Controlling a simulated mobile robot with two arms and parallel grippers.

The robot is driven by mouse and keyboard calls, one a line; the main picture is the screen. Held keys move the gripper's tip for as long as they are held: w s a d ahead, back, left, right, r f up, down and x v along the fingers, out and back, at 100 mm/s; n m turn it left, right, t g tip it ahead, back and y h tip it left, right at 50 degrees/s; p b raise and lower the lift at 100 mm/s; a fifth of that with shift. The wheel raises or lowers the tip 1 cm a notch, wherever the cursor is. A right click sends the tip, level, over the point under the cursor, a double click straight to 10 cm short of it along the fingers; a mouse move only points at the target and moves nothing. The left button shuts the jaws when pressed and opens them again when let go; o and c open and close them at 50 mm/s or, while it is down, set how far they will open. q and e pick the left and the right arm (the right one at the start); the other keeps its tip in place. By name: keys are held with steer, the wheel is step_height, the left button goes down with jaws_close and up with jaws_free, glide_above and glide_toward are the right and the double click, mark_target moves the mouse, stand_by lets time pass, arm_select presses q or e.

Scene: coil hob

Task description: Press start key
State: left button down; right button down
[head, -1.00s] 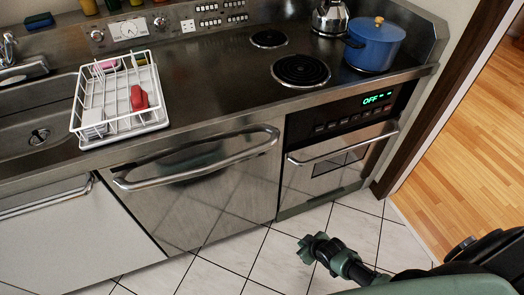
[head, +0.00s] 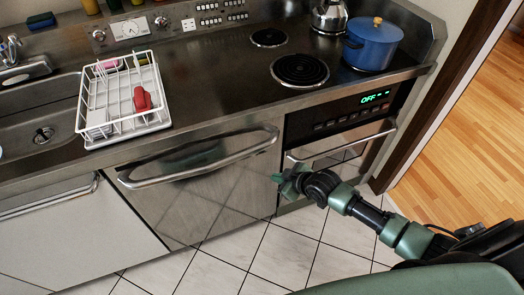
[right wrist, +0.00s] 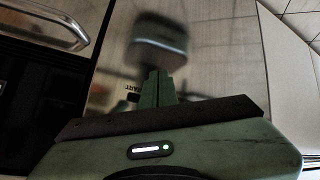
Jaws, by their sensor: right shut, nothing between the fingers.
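In the right wrist view, small dark lettering that looks like an upside-down START (right wrist: 133,87) is on a steel front, just left of my fingers. A small dark patch below it may be the start key; the fingers partly hide this area. My right gripper (right wrist: 156,88) is shut and empty, its fingertips close to the steel; I cannot tell whether they touch. In the head view the right gripper (head: 281,182) is in front of the lower cabinet fronts, between the dishwasher-like steel door (head: 200,190) and the oven (head: 330,150). My left gripper is out of view.
The oven's black panel (head: 350,110) has a green OFF display and small keys. Bar handles (head: 205,165) stick out from the fronts. A blue pot (head: 372,45), kettle (head: 329,16) and dish rack (head: 158,118) stand on the counter. Tiled floor (head: 235,258) is clear.

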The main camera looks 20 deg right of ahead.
steer(key=w+b, duration=0.6)
steer(key=w, duration=0.2)
steer(key=shift+w+a, duration=0.2)
steer(key=shift+w, duration=0.2)
stand_by(1.9)
steer(key=shift+w, duration=0.4)
